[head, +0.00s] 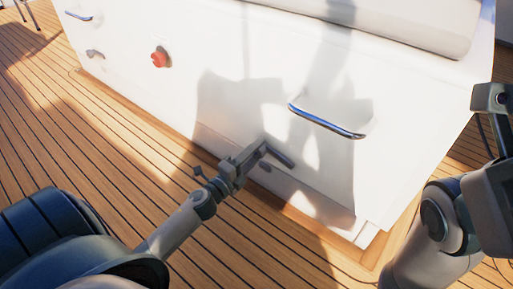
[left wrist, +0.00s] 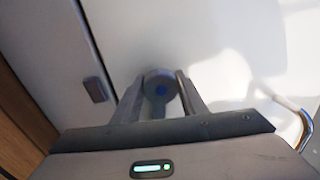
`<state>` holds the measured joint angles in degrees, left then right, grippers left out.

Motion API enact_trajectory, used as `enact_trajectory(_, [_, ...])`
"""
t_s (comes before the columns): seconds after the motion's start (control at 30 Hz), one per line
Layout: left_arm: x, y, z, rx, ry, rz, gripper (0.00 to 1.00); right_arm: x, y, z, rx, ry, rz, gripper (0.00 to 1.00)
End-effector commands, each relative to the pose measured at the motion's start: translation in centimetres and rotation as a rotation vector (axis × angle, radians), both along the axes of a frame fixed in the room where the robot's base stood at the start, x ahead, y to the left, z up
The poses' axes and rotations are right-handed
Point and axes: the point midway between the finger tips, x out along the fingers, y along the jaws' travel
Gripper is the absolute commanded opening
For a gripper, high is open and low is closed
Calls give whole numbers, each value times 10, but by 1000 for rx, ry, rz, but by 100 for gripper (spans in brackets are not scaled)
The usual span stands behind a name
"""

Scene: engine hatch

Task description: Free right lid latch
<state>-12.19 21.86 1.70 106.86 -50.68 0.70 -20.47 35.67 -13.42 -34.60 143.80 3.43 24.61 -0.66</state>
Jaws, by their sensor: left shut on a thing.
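The right lid latch is a round grey knob with a blue dot (left wrist: 160,88), seen in the left wrist view on the white hatch front. My left gripper (left wrist: 160,98) is shut on it, with one finger on each side. In the head view my left gripper (head: 270,153) reaches the low part of the white front, below and left of a chrome handle (head: 327,121). There the fingers largely hide the latch. Of my right arm only links and a bracket show at the right edge; its fingertips are not in view.
A small grey block (left wrist: 95,90) sits beside the panel seam. Farther left on the white cabinet are a red knob (head: 160,58), a grey latch (head: 95,54) and another chrome handle (head: 79,16). A pale cushion (head: 400,20) lies on top. The plank deck (head: 120,150) in front is clear.

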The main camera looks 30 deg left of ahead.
Motion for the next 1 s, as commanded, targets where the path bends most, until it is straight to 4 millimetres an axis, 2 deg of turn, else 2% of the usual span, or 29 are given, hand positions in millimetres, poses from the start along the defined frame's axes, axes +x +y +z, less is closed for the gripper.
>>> enact_trajectory(0.03, [1, -1, 5, -37, 0, -1, 16, 1, 0, 5, -2, 5, -1, 31])
enact_trajectory(0.33, [1, -1, 4, -188, 11, -2, 16, 2, 2, 8, -5, 11, -3, 31])
enact_trajectory(0.87, [1, -1, 2, -225, 13, -3, 16, 3, 1, 8, 1, 17, -5, 31])
enact_trajectory(0.9, [1, -1, 2, -225, 13, -3, 41, 3, 1, 8, 1, 17, -5, 31])
enact_trajectory(0.97, [1, -1, 2, -224, 13, -3, 55, 3, 0, 9, 2, 16, -5, 31])
enact_trajectory(1.0, [1, -1, 2, -224, 14, -2, 56, 3, 0, 9, 2, 16, -5, 31])
